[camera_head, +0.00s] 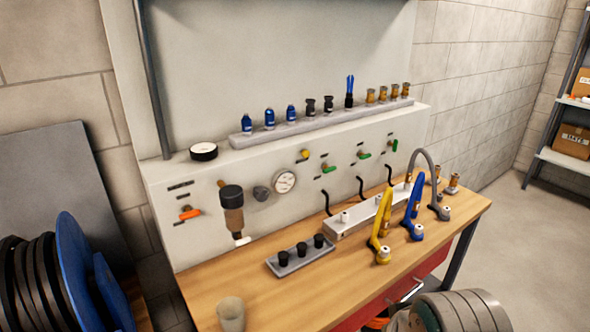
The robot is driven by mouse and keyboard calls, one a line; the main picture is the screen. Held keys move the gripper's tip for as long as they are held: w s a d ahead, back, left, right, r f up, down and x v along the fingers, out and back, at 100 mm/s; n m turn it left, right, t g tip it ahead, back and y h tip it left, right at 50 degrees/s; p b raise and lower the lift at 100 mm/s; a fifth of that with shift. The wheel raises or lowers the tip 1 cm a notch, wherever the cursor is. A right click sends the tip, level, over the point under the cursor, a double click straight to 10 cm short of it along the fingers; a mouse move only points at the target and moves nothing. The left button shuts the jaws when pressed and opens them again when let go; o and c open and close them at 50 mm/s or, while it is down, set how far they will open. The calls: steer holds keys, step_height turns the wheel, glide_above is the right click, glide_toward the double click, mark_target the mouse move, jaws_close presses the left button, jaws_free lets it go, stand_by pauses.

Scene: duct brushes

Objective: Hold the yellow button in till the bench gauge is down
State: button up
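The yellow button (305,154) is a small round knob on the upright face of the pale panel (165,228) behind the bench. Nothing is seen touching it. The bench gauge (285,182) is a round white dial on the same panel, below and left of the button. Its needle is too small to read. A dark-topped filter unit (232,208) and a grey round fitting (261,193) sit left of the gauge. My gripper is not in view.
The wooden bench top (275,288) holds a grey tray (292,266) with black pieces, a white manifold (350,228), yellow (381,225) and blue (413,205) hose pieces, and a cup (231,313). Reels (70,275) stand left; ribbed grey discs (455,314) are front right.

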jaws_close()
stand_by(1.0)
